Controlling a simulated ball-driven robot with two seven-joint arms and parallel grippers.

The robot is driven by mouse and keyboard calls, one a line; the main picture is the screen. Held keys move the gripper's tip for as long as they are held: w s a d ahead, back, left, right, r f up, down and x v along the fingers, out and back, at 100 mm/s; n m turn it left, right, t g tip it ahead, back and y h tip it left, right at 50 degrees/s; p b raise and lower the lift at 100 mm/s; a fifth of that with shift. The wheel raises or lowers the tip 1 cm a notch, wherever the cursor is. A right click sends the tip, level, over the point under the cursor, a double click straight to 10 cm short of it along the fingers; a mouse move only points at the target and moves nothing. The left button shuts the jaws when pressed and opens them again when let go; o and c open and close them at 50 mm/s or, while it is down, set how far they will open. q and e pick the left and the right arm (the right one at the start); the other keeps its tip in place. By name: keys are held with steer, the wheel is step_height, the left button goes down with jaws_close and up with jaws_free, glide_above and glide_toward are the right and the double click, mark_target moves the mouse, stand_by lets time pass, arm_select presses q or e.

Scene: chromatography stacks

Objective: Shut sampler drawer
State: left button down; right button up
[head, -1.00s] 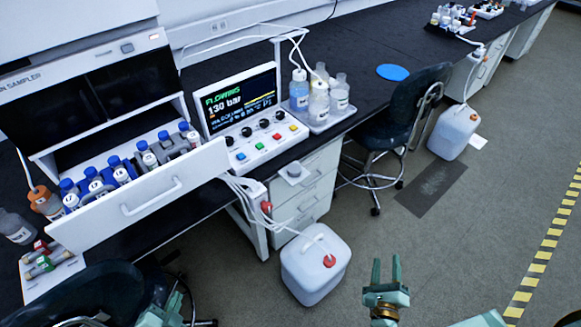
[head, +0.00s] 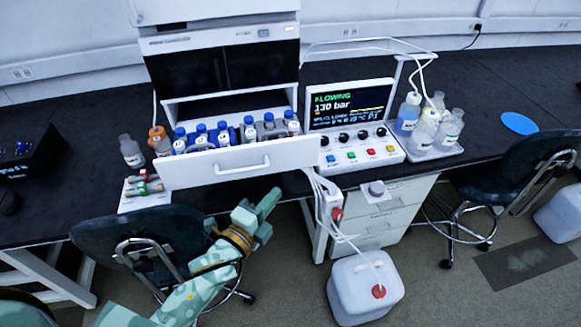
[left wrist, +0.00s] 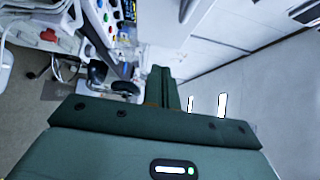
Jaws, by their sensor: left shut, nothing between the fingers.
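The sampler drawer (head: 200,172) stands pulled out of the white sampler (head: 222,60) in the head view. Its white front with a bar handle (head: 242,167) faces me. Several blue-capped bottles (head: 222,133) stand inside it. My left gripper (head: 268,203) is shut and empty, in front of and below the drawer front, a little right of the handle and apart from it. In the left wrist view its fingers (left wrist: 164,88) are together. The drawer cannot be made out clearly there. My right gripper is not in view.
A dark chair (head: 140,235) stands below the drawer at the left. A control panel (head: 355,150) sits right of the drawer. A white canister (head: 365,288) stands on the floor under hanging tubes. Vials in a rack (head: 140,188) lie left of the drawer.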

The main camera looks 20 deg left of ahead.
arm_select(q)
glide_toward(292, 156)
steer(key=w+d, duration=0.3)
steer(key=shift+w+a+f, duration=0.1)
steer(key=shift+w+a, duration=0.1)
steer(key=shift+w, duration=0.3)
steer(key=shift+w+a+f, duration=0.1)
steer(key=shift+w+a, duration=0.15)
steer(key=shift+w, duration=0.25)
steer(key=shift+w+a, duration=0.3)
steer(key=shift+w, duration=0.15)
steer(key=shift+a+r, duration=0.15)
